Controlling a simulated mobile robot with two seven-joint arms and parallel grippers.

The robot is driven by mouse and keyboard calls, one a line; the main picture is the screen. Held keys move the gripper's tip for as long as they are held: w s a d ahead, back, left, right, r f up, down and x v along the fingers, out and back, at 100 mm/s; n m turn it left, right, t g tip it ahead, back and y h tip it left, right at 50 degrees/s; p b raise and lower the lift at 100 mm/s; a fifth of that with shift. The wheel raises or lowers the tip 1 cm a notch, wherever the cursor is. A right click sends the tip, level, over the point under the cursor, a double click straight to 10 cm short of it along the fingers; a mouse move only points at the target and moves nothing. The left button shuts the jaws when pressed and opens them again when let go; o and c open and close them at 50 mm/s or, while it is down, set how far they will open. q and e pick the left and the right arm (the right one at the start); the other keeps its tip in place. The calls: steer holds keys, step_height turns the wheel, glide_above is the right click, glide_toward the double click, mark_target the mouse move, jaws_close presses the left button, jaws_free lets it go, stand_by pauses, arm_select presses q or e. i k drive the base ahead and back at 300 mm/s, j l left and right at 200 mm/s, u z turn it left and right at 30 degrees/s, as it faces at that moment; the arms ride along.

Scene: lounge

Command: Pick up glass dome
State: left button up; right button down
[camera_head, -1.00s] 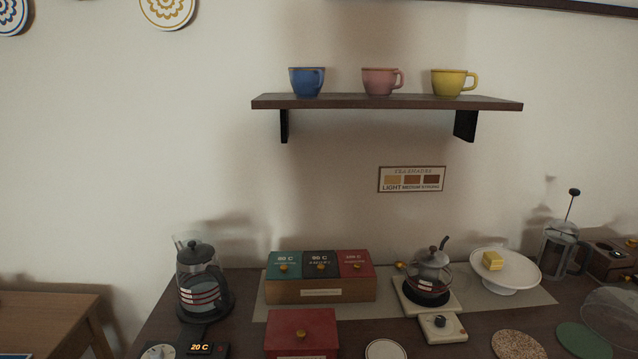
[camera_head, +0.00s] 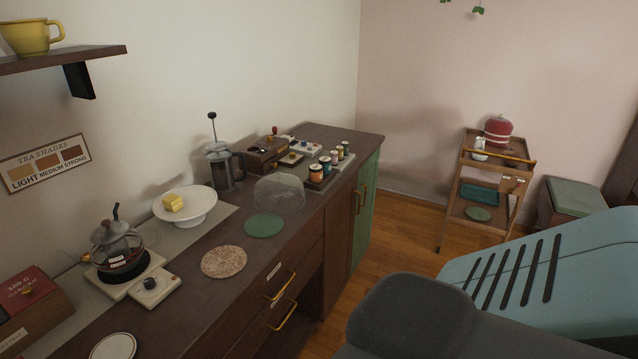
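The glass dome (camera_head: 280,194) is a clear, see-through cover on the dark wooden counter. It stands behind the green round mat (camera_head: 264,226), near the counter's front edge. The white cake stand (camera_head: 186,207) with a yellow block of butter (camera_head: 173,202) on it is to the left of the dome, uncovered. Neither of my grippers shows in the head view.
A French press (camera_head: 222,167) stands behind the dome, and a rack of several small jars (camera_head: 325,172) is to its right. A cork mat (camera_head: 223,262) and a glass teapot (camera_head: 117,247) are nearer. A bar cart (camera_head: 484,185) stands at the far right; wooden floor lies between.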

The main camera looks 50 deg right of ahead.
mark_target(278, 193)
steer(key=z, duration=1.35)
